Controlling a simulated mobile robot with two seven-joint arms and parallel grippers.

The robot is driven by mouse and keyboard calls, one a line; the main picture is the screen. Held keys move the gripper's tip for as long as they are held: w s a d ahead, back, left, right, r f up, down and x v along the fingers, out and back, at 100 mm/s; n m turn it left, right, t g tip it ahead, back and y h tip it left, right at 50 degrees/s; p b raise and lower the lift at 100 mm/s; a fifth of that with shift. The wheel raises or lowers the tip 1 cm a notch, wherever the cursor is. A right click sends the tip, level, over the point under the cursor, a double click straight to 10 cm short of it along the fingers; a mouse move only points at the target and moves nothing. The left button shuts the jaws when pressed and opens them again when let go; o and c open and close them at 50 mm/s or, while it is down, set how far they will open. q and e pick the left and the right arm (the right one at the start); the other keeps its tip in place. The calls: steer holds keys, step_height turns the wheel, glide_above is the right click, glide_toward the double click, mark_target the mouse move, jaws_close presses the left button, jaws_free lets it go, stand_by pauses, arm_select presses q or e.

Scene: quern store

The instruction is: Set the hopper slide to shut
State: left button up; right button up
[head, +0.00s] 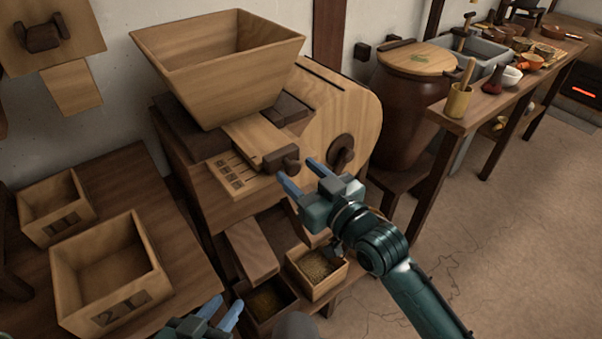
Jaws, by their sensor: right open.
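The wooden hopper (215,65) stands on top of the mill cabinet. Below it, the light wooden slide (252,143) sticks out toward the front, with a dark knob (283,157) at its end. Dark marks (230,174) are on the panel beside the slide; I cannot read them. My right gripper (299,174) is open and empty, its blue fingertips just in front of and below the knob, seemingly not around it. My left gripper (222,309) is low at the bottom edge, partly cut off, its fingers apart and nothing seen between them.
A round wooden wheel housing (343,110) with a dark hub stands right of the slide. Below are small boxes, one holding grain (317,268). Two numbered wooden boxes, the larger marked 21 (100,270), stand on the left bench. A lidded barrel (410,110) is behind my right arm.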

steer(key=shift+w+a, duration=0.15)
jaws_close()
stand_by(0.5)
